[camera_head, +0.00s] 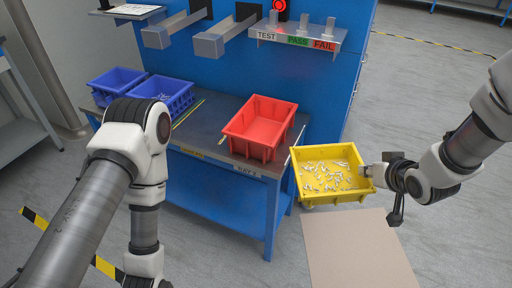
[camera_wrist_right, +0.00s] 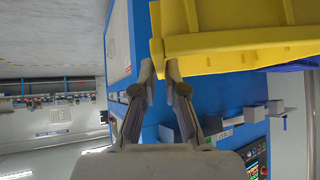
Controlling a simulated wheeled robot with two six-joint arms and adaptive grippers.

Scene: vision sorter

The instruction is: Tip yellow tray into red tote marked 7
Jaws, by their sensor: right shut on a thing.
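The yellow tray (camera_head: 325,197) holds many small pale parts. It hangs in the air to the right of the workbench, about level in the head view. My right gripper (camera_head: 367,171) is shut on the tray's right edge. In the right wrist view the fingers (camera_wrist_right: 160,77) meet at the corner of the yellow tray (camera_wrist_right: 240,46). The red tote (camera_head: 262,122) stands on the bench top to the left of the tray and looks empty. No number 7 can be read on it. My left arm shows at the left of the head view, but its gripper is out of frame.
Two blue totes (camera_head: 165,90) stand at the bench's left end. A shelf (camera_head: 297,38) marked TEST, PASS and FAIL and two grey chutes (camera_head: 213,40) stick out from the blue panel above. A beige mat (camera_head: 360,255) lies on the floor below the tray.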

